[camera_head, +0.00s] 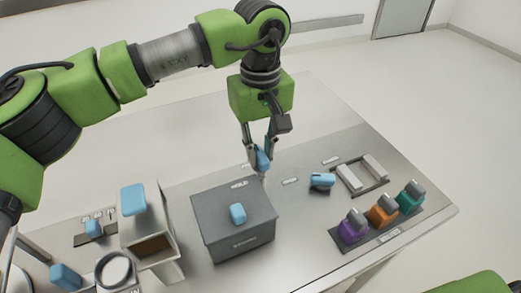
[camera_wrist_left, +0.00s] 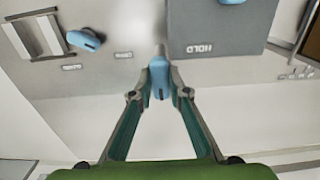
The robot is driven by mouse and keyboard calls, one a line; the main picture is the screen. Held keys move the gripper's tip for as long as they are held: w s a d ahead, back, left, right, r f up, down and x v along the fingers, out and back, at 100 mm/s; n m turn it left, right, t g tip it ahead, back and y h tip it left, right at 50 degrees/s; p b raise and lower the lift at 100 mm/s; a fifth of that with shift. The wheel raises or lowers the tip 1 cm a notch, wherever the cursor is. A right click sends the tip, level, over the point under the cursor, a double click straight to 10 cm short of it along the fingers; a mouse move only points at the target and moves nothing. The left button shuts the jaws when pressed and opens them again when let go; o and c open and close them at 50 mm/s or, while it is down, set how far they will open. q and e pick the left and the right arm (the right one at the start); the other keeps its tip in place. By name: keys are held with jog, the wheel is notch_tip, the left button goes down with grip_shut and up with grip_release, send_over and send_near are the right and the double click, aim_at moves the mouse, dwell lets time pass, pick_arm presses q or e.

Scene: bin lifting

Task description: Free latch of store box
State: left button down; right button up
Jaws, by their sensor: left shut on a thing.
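A grey box (camera_head: 231,243) with the word HOLD on its lid stands at the middle of the table, with a blue knob (camera_head: 238,213) on top. My left gripper (camera_head: 259,153) points down at the box's far right corner. It is shut on a small blue handle (camera_head: 263,161), which also shows between the fingertips in the left wrist view (camera_wrist_left: 159,78). The handle is on a short grey post beside the box, partly hidden by the fingers. The box lid (camera_wrist_left: 217,29) also shows in the left wrist view. I cannot tell which container is the store box. My right gripper is not in view.
A pale box (camera_head: 165,268) with a brown opening and a blue block stands left. Right of the grey box are a blue-topped piece (camera_head: 322,181), a tray with two pale bars (camera_head: 360,176), and purple (camera_head: 353,228), orange (camera_head: 382,210) and teal (camera_head: 411,196) pieces. The far table is clear.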

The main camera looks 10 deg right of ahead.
aim_at(261, 154)
pick_arm(q)
jog(key=shift+w+r, duration=0.1)
jog(key=shift+r, duration=0.05)
jog(key=c, duration=1.9)
grip_release()
notch_tip(261, 154, up, 12)
jog(key=shift+f, duration=0.1)
